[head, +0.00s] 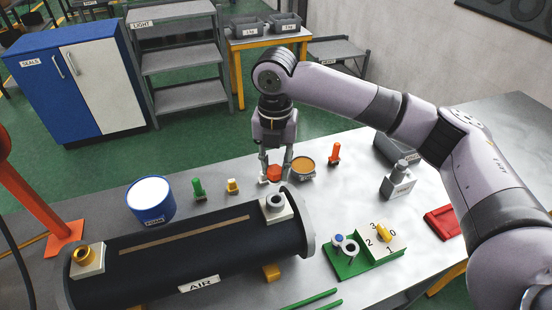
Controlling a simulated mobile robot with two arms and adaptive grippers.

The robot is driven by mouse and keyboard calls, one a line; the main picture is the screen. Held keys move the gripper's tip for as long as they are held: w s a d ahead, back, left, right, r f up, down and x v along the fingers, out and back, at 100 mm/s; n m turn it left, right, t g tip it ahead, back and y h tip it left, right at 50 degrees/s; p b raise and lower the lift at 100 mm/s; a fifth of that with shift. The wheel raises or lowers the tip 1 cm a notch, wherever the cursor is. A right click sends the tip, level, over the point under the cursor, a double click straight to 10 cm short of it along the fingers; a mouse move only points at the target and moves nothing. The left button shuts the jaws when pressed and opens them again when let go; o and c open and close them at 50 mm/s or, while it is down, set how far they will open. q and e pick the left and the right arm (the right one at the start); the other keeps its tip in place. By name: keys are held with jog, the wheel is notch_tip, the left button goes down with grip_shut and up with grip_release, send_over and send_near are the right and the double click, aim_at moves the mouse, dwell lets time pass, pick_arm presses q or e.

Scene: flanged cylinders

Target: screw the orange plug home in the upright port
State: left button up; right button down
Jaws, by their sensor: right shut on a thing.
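My right gripper (275,174) points down and is shut on an orange plug (274,171), just behind the right end of a dark cylinder (190,252) marked AIR. The cylinder lies on its side with flanged ends. Near its right end, a white block carries a grey-rimmed port (275,203) that faces up. The held plug appears behind this port and apart from it. A second block at the left end carries a brass port (84,255). Another orange-red plug (334,154) stands on the table to the right. My left gripper is not in view.
A green plug (198,187), a yellow plug (232,186), a blue-white tub (151,199) and a grey cup with orange contents (303,168) stand behind the cylinder. A green fixture (349,262) with a numbered dial and a grey device (398,183) stand to the right.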

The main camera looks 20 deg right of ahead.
jog(key=shift+d+f+b, duration=0.1)
jog(key=shift+f+b, duration=0.25)
jog(key=shift+f, duration=2.1)
jog(key=shift+s+r+p, duration=0.1)
jog(key=shift+p, duration=0.4)
jog(key=shift+f, duration=1.35)
jog(key=c, duration=1.2)
grip_release()
